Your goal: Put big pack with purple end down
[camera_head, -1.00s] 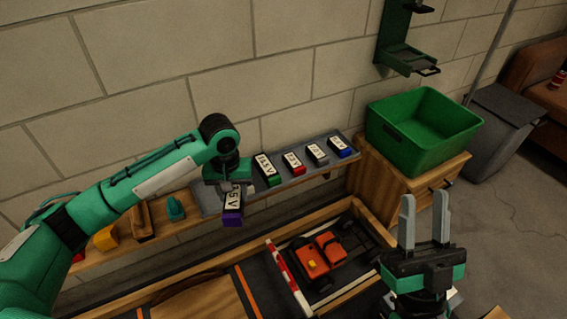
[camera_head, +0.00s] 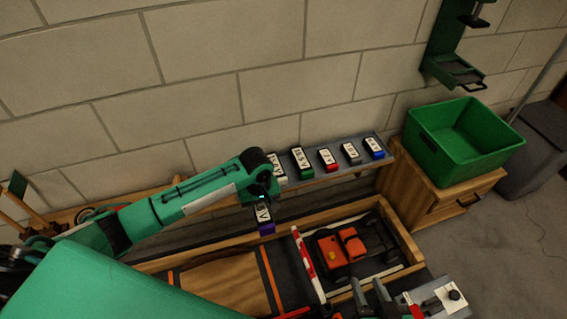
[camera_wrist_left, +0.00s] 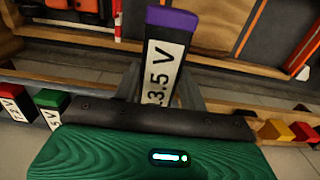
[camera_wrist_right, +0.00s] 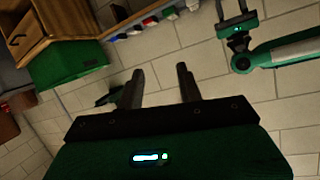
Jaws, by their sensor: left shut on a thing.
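The big pack with the purple end (camera_head: 264,216) hangs from my left gripper (camera_head: 262,197), in front of the wall shelf and near the long wooden box. In the left wrist view the pack (camera_wrist_left: 167,58) sits between the fingers of my left gripper (camera_wrist_left: 165,88). Its purple end points away from the palm, and its white label reads "3.5 V" in part. In the head view the purple end points downward. In the right wrist view my right gripper (camera_wrist_right: 158,85) is open and empty. Only part of it shows at the bottom edge of the head view.
Several packs with coloured ends, such as a red one (camera_head: 327,159), lie on the grey shelf (camera_head: 335,167). A green bin (camera_head: 432,140) stands on a wooden cabinet (camera_head: 425,205). An orange car (camera_head: 350,245) lies inside the wooden box (camera_head: 408,240).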

